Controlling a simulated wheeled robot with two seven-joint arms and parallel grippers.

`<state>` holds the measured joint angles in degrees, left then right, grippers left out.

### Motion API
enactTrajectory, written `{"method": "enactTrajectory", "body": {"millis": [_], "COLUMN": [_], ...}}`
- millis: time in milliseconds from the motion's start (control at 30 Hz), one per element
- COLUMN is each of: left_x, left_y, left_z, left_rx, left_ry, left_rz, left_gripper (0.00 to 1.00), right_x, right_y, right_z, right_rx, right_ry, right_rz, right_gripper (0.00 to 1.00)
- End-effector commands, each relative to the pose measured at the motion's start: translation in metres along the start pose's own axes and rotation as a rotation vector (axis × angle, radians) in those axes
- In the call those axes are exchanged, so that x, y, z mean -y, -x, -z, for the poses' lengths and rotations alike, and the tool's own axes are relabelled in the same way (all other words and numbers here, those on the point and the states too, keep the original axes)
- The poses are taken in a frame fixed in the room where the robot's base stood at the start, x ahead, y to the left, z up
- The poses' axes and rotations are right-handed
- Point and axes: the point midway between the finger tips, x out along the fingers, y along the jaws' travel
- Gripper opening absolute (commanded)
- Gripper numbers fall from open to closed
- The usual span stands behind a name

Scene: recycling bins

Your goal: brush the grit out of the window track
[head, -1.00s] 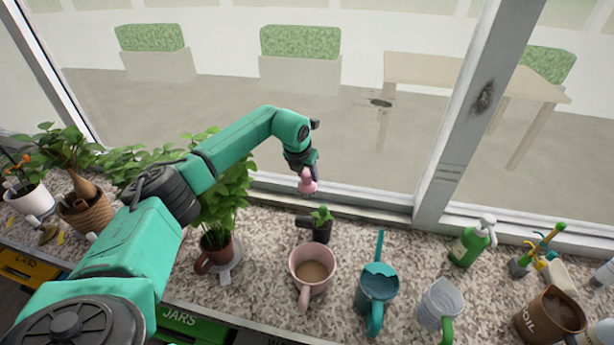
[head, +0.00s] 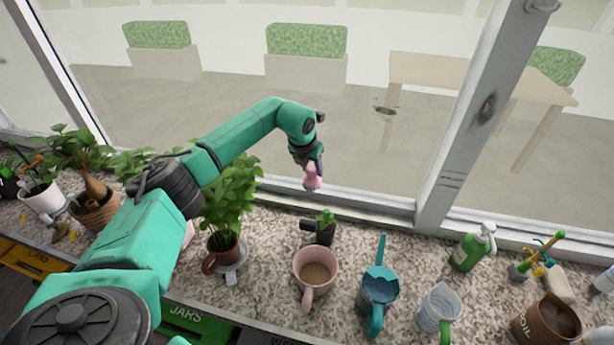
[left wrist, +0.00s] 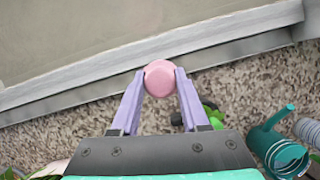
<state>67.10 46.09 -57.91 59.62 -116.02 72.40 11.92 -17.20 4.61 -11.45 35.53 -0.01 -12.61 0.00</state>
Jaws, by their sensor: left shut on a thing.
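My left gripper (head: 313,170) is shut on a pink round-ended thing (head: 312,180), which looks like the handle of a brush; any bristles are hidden. In the left wrist view the same pink thing (left wrist: 159,79) sits between the two lilac fingers (left wrist: 158,90). It is over or near the window track (head: 350,200), the grey metal strip along the foot of the glass; I cannot tell if it touches. The track also shows in the left wrist view (left wrist: 80,94). No grit can be made out. My right gripper is not in view.
Below the gripper stand a small dark plant pot (head: 323,232), a pink mug (head: 315,277) and a teal can (head: 379,289). A leafy plant (head: 228,205) is close to my left arm. A window post (head: 475,130) rises to the right.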

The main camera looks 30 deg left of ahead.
Motion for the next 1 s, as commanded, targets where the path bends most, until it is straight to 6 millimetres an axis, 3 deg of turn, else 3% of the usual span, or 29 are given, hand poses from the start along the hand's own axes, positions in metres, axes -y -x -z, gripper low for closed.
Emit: {"method": "enactTrajectory", "body": {"millis": [67,100,167,200,467,1000], "left_x": [0.000,0.000,0.000,0.000,0.000,0.000], "left_y": [0.000,0.000,0.000,0.000,-0.008,-0.073], "left_z": [0.000,0.000,0.000,0.000,0.004,0.030], "left_rx": [0.000,0.000,0.000,0.000,0.000,0.004], "left_ry": [0.000,0.000,0.000,0.000,0.000,0.000], "left_rz": [0.000,0.000,0.000,0.000,0.000,0.000], "left_gripper": [0.00,0.29,0.07,0.00,0.00,0.00], "right_x": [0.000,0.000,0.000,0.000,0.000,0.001], "right_y": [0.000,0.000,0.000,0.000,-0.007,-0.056], "right_z": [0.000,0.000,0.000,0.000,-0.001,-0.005], "right_rx": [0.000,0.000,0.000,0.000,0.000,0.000], "right_ry": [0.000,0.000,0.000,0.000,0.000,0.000], "right_rz": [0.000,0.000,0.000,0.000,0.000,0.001], "right_gripper": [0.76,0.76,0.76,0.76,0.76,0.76]}}
